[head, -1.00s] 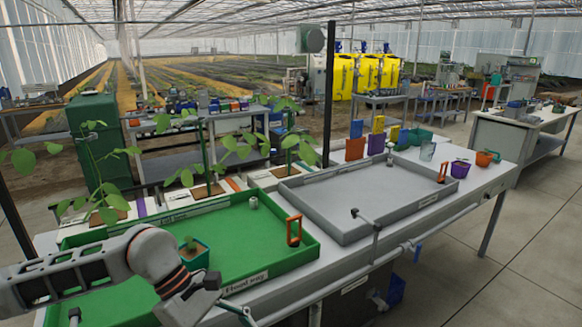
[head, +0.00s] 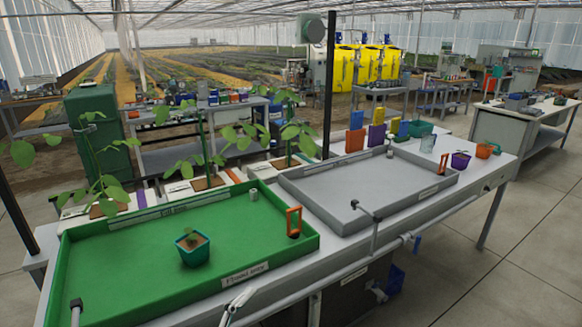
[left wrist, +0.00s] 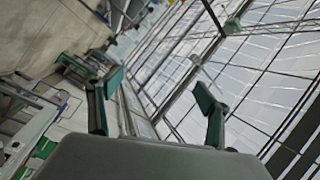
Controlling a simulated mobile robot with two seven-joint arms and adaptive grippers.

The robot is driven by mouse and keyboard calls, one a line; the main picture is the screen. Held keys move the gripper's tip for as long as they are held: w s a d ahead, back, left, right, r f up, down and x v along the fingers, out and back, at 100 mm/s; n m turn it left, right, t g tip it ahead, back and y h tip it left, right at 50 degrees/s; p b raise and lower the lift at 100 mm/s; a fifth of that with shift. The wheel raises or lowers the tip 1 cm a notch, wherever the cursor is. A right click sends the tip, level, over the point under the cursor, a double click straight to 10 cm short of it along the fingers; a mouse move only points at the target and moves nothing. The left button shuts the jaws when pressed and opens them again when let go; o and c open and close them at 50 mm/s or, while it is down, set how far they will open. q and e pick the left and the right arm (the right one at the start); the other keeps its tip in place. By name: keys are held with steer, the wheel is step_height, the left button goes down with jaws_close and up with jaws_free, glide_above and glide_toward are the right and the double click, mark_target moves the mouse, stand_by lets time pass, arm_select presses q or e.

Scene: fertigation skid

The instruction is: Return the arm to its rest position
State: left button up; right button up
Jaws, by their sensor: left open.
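My left gripper (left wrist: 158,85) shows in the left wrist view with its two fingers wide apart and nothing between them. It points up toward the greenhouse roof and wall. Neither of my grippers shows in the head view. In the head view a small seedling in a teal pot (head: 192,248) stands upright in the green flood tray (head: 125,258), apart from any gripper.
The grey tray (head: 350,190) beside the green one is empty over most of its floor. Orange handles (head: 294,220) and a grey spout (head: 365,209) stand at the tray edges. Tall plants (head: 205,150) line the back. Purple (head: 461,161) and orange pots (head: 486,151) stand at right.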

arm_select(q)
steer(key=s+a+f+n+g+y, duration=0.2)
steer(key=s+a+f+n+y, duration=0.2)
steer(key=s+a+f+n, duration=0.3)
steer(key=s+a+f+n+g+y, duration=0.3)
steer(key=s+a+f+n, duration=0.4)
steer(key=f, duration=1)
steer(key=shift+a+f+y, duration=0.15)
steer(key=shift+f+y, duration=0.1)
steer(key=shift+y, duration=0.65)
